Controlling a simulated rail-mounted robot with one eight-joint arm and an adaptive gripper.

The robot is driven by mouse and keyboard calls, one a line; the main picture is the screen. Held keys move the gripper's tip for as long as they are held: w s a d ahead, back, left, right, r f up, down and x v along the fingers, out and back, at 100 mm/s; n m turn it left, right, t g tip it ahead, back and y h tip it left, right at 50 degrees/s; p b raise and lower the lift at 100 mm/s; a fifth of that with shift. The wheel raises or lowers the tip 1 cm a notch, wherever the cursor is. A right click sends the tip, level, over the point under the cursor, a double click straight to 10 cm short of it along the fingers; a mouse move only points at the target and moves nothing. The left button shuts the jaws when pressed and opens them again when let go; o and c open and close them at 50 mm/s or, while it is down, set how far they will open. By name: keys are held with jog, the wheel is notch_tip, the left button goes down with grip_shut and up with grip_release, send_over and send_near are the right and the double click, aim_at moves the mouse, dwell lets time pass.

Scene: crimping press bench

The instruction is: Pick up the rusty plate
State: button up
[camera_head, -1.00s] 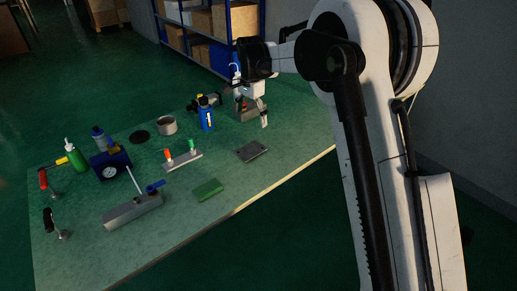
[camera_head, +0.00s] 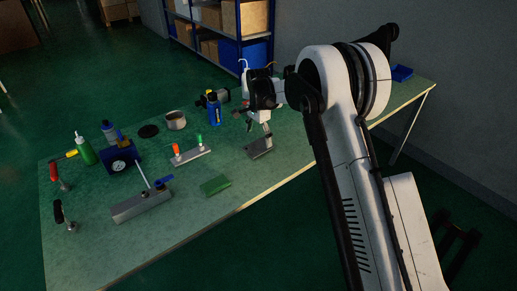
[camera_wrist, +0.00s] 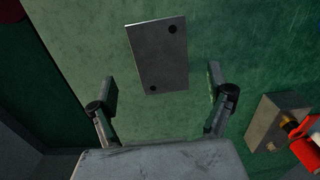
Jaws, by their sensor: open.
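The plate (camera_wrist: 160,55) is a flat grey rectangle with two dark holes at opposite corners, lying on the green bench top; no clear rust colour shows. In the head view the plate (camera_head: 257,150) is partly hidden by my gripper (camera_head: 266,128), which hangs just above it. In the wrist view my gripper (camera_wrist: 162,76) is open and empty. Its fingers stand apart on the left and right of the plate's near part, with gaps on both sides. The plate's far end reaches beyond the fingertips.
The bench's front edge (camera_head: 262,202) is close.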

aim_at(259, 147)
jog(key=shift+w+f, duration=0.1)
jog(key=shift+f, duration=2.55)
jog(key=shift+c, duration=0.5)
jog(key=c, duration=1.6)
jog(key=shift+r, duration=0.1)
